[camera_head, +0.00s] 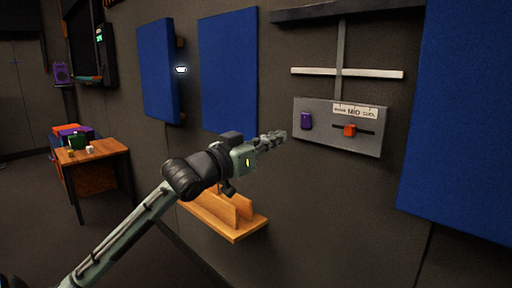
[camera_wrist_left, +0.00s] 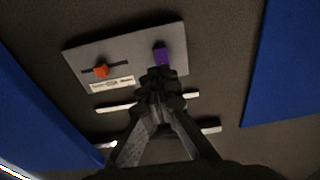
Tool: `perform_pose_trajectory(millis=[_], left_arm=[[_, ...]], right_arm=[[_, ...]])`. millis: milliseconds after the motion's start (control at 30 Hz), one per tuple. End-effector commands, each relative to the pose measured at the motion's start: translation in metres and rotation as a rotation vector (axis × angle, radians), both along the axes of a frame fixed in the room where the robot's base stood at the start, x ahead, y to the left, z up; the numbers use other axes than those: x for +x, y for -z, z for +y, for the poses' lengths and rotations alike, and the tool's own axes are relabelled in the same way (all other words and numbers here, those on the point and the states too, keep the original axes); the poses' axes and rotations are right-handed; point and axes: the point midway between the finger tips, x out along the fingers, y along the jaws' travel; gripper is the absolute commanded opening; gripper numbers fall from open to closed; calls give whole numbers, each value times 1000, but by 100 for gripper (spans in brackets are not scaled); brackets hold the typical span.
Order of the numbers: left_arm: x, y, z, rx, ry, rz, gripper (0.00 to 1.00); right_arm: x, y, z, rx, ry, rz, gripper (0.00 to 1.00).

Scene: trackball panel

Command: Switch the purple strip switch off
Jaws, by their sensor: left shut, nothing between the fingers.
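The purple strip switch (camera_head: 306,121) is a small upright block on the left part of a grey wall panel (camera_head: 312,106). In the left wrist view the purple switch (camera_wrist_left: 161,54) shows just beyond my fingertips, on the panel (camera_wrist_left: 120,52). My left gripper (camera_head: 284,135) is shut and empty, reaching from the left toward the panel's left edge. In the left wrist view the gripper (camera_wrist_left: 157,78) hides part of the panel's edge. I cannot tell whether the fingertips touch the switch. My right gripper is not in view.
An orange slider knob (camera_head: 350,130) sits right of the switch, under a white label (camera_head: 355,111). Blue wall panels (camera_head: 228,70) flank the area. A wooden shelf (camera_head: 235,235) juts out below my arm. A wooden table (camera_head: 108,148) stands at the far left.

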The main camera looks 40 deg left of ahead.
Motion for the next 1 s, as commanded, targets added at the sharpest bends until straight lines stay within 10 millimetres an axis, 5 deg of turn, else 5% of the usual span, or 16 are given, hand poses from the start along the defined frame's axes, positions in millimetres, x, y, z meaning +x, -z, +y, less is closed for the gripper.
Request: perform_pose_trajectory(millis=[333,1000], left_arm=[[-47,5,4,0,1,-1,0],[-52,4,4,1,1,-2,0]], right_arm=[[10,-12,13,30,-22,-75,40],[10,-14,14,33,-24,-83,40]])
